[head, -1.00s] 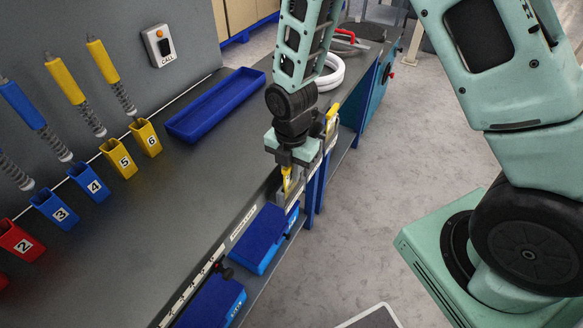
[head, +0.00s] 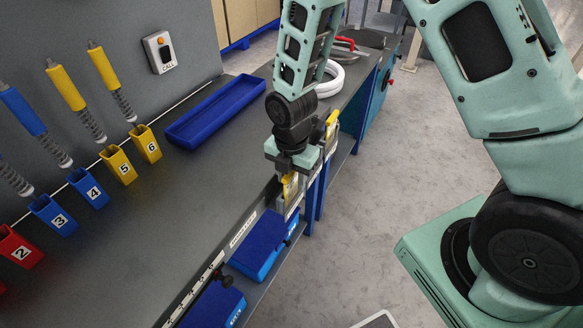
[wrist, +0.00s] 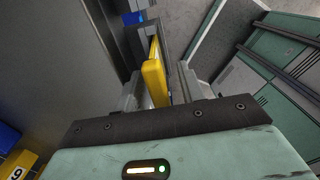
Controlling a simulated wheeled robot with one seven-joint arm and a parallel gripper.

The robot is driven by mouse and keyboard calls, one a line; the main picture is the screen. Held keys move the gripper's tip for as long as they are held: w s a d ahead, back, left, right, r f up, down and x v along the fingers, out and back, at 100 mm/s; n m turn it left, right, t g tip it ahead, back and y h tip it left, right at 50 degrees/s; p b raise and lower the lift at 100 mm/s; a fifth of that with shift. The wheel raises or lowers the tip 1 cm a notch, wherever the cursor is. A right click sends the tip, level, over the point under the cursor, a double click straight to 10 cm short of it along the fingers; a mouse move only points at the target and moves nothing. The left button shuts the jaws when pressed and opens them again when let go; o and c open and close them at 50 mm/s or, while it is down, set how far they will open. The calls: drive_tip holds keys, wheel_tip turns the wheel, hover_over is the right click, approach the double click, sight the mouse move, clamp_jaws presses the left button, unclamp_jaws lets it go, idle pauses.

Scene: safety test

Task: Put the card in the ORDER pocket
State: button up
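The yellow card (head: 290,188) is upright between the fingers of my gripper (head: 289,174), at the front edge of the bench. In the wrist view the card (wrist: 155,80) stands between the two fingers of my gripper (wrist: 158,90), which look closed on it. A grey pocket (head: 292,208) is at the card's lower end; I cannot tell how far the card is inside it. Another pocket holder with a yellow piece (head: 331,124) is farther along the edge, partly behind my arm. I cannot read ORDER on any pocket.
Blue bins (head: 258,245) hang below the front edge, with a black knob (head: 227,281) nearby. An empty blue tray (head: 215,110), numbered red, blue and yellow holders (head: 118,165) and a white ring (head: 330,85) are on the bench.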

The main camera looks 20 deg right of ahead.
wheel_tip(320, 180, up, 24)
drive_tip(key=p, duration=0.8)
drive_tip(key=shift+r+p, duration=0.15)
drive_tip(key=shift+p, duration=0.15)
idle(0.8)
drive_tip(key=s+a+r+m, duration=0.2)
drive_tip(key=s+a+m, duration=0.1)
drive_tip(key=s+m, duration=0.5)
drive_tip(key=s+a+r+m, duration=0.2)
drive_tip(key=s+a+m, duration=0.1)
drive_tip(key=s+m, duration=0.6)
drive_tip(key=s, duration=0.3)
drive_tip(key=shift+a+r+m+y, duration=0.15)
drive_tip(key=shift+m+y, duration=0.15)
idle(1.0)
